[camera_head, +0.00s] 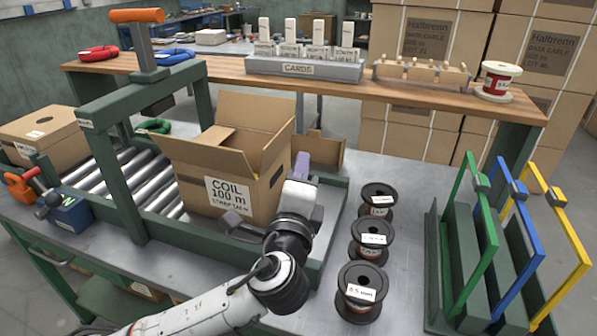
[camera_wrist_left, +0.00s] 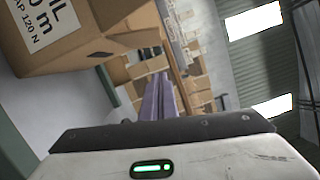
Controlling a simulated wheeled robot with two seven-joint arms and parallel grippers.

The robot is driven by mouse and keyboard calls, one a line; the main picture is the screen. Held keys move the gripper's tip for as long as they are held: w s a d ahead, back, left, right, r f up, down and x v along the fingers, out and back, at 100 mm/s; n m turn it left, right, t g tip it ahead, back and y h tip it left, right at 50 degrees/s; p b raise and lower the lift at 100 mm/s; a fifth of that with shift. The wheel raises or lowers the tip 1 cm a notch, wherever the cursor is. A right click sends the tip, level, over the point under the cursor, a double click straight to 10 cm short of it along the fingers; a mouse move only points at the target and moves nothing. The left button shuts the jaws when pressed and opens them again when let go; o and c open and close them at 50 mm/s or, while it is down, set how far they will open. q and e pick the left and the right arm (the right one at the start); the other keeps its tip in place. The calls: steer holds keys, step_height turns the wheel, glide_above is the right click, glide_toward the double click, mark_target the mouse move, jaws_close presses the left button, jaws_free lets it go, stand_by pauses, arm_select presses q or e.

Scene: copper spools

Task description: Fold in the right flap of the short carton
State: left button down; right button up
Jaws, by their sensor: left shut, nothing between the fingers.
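The open carton (camera_head: 201,190), labelled "COIL 100 m", stands on the roller conveyor's right end. A flap at its right side (camera_head: 277,148) stands up, leaning slightly outward. In the left wrist view the fingers (camera_wrist_left: 158,98) are together, and the carton (camera_wrist_left: 90,50) is at upper left. My right gripper is not in view.
A green frame (camera_head: 110,150) spans the conveyor left of the carton. Several black spools (camera_head: 368,252) stand right of my left arm. Green, blue and yellow racks (camera_head: 500,240) are farther right. A wooden shelf (camera_head: 350,82) runs behind. A brown panel (camera_head: 326,151) stands behind the gripper.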

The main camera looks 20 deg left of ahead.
mark_target(278, 144)
arm_select(q)
steer(key=w+a+r+p, duration=0.1)
steer(key=w+a, duration=0.3)
steer(key=w, duration=0.1)
steer(key=shift+w+a, duration=0.15)
steer(key=shift+a, duration=0.2)
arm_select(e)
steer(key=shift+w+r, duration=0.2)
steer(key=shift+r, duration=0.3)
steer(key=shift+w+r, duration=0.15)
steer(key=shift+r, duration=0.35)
arm_select(q)
steer(key=shift+w, duration=0.1)
